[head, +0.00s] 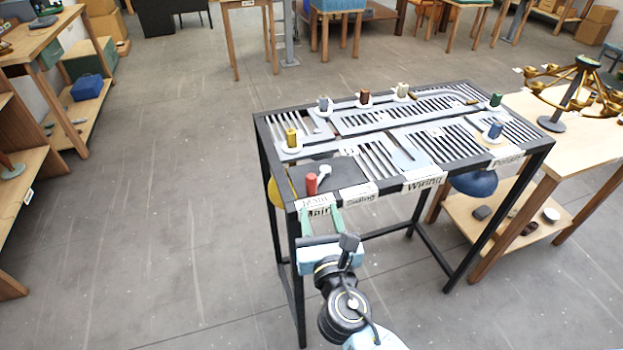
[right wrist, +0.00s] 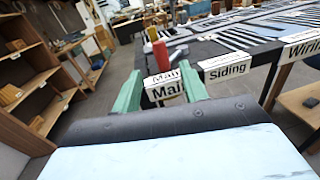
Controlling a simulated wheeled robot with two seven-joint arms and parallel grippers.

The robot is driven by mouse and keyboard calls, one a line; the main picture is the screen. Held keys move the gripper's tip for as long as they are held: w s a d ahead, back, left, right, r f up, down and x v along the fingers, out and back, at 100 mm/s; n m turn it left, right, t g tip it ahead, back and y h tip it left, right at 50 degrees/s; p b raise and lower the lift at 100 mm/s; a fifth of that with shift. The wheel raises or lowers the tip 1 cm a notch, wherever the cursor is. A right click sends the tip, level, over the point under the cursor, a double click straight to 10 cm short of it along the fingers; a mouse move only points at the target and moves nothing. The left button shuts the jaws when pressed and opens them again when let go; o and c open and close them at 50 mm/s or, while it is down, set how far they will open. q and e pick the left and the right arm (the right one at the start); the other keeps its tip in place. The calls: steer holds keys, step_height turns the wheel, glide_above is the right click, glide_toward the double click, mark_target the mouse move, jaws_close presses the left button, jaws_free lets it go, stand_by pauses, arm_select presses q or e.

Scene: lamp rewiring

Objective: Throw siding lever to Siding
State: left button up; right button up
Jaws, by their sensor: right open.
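A dark plate (head: 345,172) sits at the near left corner of the black-framed track table. On it a red upright handle (head: 311,183) stands behind the Main label (head: 318,211), with a small pale round-topped piece (head: 323,172) just behind it. Which of these is the siding lever I cannot tell for sure. The Siding label (head: 361,200) is to the right of Main. My right gripper (head: 321,213) is open and empty at the table's front edge, below the Main label. In the right wrist view the red handle (right wrist: 161,56) stands beyond the green fingers, apart from them. My left gripper is out of view.
The track table has slotted grey panels and several colored pegs, including a yellow one (head: 291,138). Wiring (head: 424,183) and another label line its front edge. A wooden table with a brass lamp (head: 575,85) stands right. Floor to the left is clear.

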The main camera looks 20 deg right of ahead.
mark_target(312, 185)
steer(key=w, duration=0.3)
steer(key=w+d, duration=0.1)
steer(key=w, duration=0.6)
steer(key=shift+w+d+f, duration=0.1)
steer(key=shift+d, duration=0.05)
jaws_close()
